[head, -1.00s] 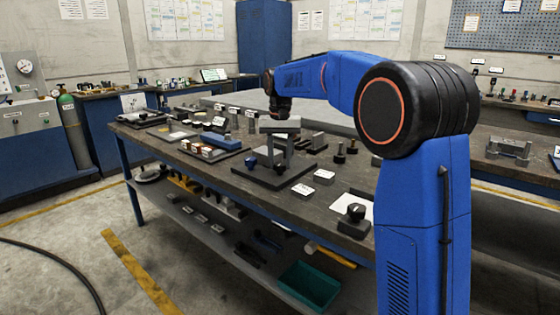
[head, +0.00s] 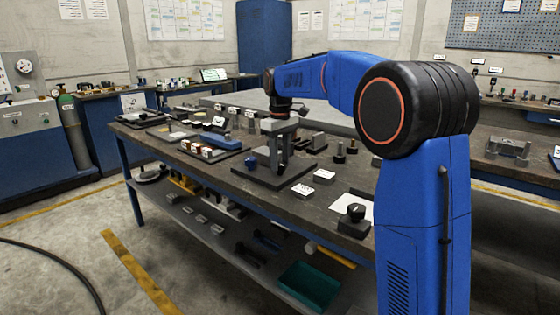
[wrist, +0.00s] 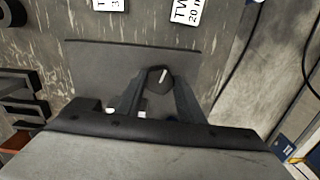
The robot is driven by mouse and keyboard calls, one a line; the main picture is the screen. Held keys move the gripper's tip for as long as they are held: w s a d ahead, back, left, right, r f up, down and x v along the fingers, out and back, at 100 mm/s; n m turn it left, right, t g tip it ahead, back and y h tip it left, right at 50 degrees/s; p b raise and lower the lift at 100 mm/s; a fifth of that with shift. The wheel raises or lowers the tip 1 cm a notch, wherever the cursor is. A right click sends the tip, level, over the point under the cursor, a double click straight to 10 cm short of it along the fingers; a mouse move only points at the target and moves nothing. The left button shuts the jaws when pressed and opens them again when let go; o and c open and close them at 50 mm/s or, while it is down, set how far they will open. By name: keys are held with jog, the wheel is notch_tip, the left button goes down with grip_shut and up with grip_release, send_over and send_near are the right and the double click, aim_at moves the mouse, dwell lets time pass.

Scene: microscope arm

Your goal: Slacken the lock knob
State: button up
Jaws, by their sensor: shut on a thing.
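In the wrist view the lock knob (wrist: 160,79), round and dark with a pale pointer line, sits between the tips of my gripper (wrist: 158,88). The fingers are shut on it from left and right. The knob stands over a dark grey base plate (wrist: 95,62). In the head view my gripper (head: 277,174) points down at the same plate (head: 302,168) near the front of the bench, and its fingers hide the knob. A blue knob (head: 250,161) shows on the left part of the plate.
A black knob on a block (head: 355,212) stands at the front right. A tray of small parts (head: 211,151) is to the left. Dark posts (head: 339,157) stand behind to the right.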

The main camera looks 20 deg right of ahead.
aim_at(280, 164)
jog(key=shift+n, duration=0.6)
jog(key=o, duration=1.1)
jog(key=shift+c, duration=0.2)
jog(key=shift+r, duration=0.1)
notch_tip(280, 164, up, 17)
jog(key=shift+r, duration=0.15)
